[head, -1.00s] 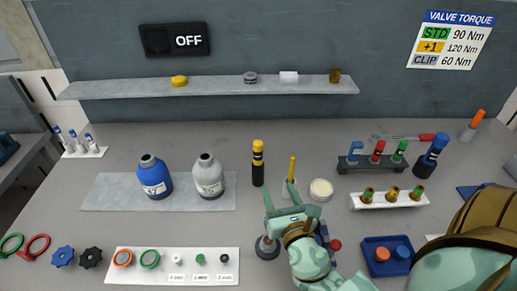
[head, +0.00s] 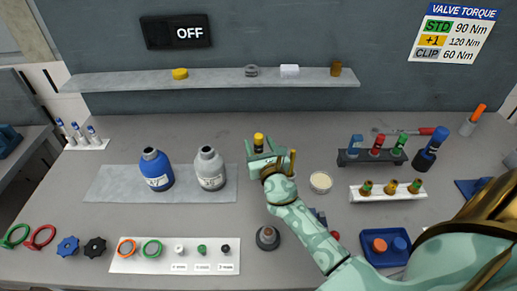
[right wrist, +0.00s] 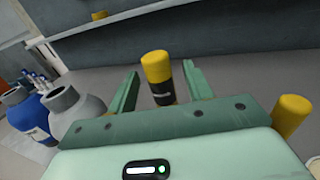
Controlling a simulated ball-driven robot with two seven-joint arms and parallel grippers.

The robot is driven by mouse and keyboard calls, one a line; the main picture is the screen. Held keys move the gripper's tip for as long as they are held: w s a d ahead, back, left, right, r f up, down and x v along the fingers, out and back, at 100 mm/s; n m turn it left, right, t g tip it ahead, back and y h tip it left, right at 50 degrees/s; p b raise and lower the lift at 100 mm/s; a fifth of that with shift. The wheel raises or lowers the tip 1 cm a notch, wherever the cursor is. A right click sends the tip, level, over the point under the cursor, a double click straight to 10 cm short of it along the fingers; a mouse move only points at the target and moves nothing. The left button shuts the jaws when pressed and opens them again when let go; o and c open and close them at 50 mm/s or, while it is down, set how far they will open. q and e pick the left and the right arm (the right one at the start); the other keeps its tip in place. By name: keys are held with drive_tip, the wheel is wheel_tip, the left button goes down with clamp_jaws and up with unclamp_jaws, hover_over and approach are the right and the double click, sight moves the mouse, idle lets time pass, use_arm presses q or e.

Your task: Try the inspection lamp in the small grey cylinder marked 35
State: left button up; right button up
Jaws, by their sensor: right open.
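A black cylinder with a yellow top (head: 258,142) stands upright on the bench; which item is the inspection lamp I cannot tell for sure. My right gripper (head: 264,156) is open, its fingers on either side of this black-and-yellow cylinder. In the right wrist view the cylinder (right wrist: 157,68) shows between the open fingers, with no clear contact. A small grey cylinder (head: 209,170) with a narrow neck stands to the left on a grey mat; its label is too small to read. It also shows in the right wrist view (right wrist: 76,112). My left gripper is out of view.
A blue cylinder (head: 156,170) stands beside the grey one on the mat (head: 110,184). A thin yellow item (head: 293,158) stands close right of my gripper, partly hidden. A pale round dish (head: 320,182) lies further right. A shelf (head: 215,82) runs along the back.

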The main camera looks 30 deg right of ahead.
drive_tip(key=shift+w+d, duration=0.2)
drive_tip(key=shift+w, duration=0.3)
drive_tip(key=shift+s, duration=0.1)
drive_tip(key=shift+c, duration=0.6)
clamp_jaws()
drive_tip(key=shift+r, duration=0.15)
